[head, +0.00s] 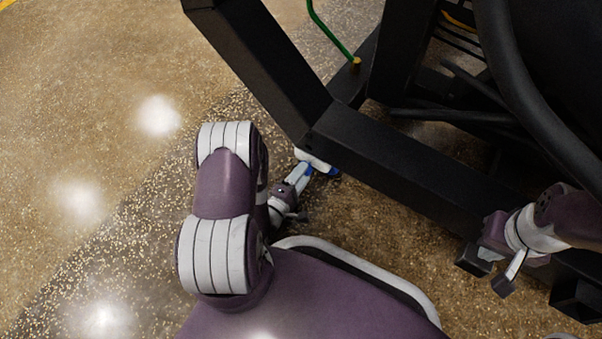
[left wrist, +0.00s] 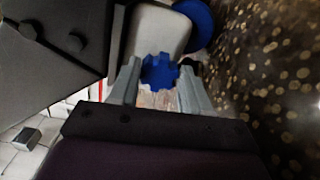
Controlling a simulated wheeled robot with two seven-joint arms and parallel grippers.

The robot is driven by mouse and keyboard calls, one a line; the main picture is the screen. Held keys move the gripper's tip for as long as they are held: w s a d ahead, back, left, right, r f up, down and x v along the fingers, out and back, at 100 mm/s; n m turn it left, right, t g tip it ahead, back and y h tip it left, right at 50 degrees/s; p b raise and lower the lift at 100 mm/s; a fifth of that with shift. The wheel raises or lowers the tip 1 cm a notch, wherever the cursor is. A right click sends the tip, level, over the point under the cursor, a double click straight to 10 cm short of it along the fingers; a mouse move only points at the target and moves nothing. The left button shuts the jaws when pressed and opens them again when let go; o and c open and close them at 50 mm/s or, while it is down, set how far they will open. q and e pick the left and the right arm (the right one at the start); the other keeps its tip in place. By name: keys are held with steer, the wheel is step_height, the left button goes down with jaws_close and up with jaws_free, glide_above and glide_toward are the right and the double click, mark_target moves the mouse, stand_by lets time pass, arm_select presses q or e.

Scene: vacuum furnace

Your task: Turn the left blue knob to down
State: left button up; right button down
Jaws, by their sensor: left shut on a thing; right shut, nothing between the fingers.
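The left blue knob (left wrist: 160,71) has a scalloped rim and sits between the fingers of my left gripper (left wrist: 160,78) in the left wrist view. The gripper is shut on it, a finger on each side. In the head view my left gripper (head: 303,176) reaches a small white housing (head: 316,160) low by the black frame. A second blue knob (left wrist: 195,20) is further along the white housing (left wrist: 158,28), apart from the fingers. It also shows in the head view (head: 333,173). The gripped knob is mostly hidden there. My right gripper (head: 488,270) is shut and empty at the right.
A thick black frame beam (head: 390,165) runs diagonally beside the knobs, close to my left gripper. A green hose (head: 330,32) and dark pipes lie behind it. Dark bolted metal (left wrist: 52,45) is close on the left in the left wrist view. Open speckled floor (head: 90,130) lies at left.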

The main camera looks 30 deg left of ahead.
arm_select(q)
steer(key=m, duration=0.4)
steer(key=shift+f+m+p, duration=0.1)
steer(key=shift+m+p, duration=0.2)
steer(key=shift+p, duration=0.1)
steer(key=m, duration=0.4)
steer(key=shift+a+f+p, duration=0.1)
steer(key=shift+p, duration=0.2)
steer(key=shift+m, duration=0.3)
steer(key=o, duration=1.1)
steer(key=shift+c, duration=0.2)
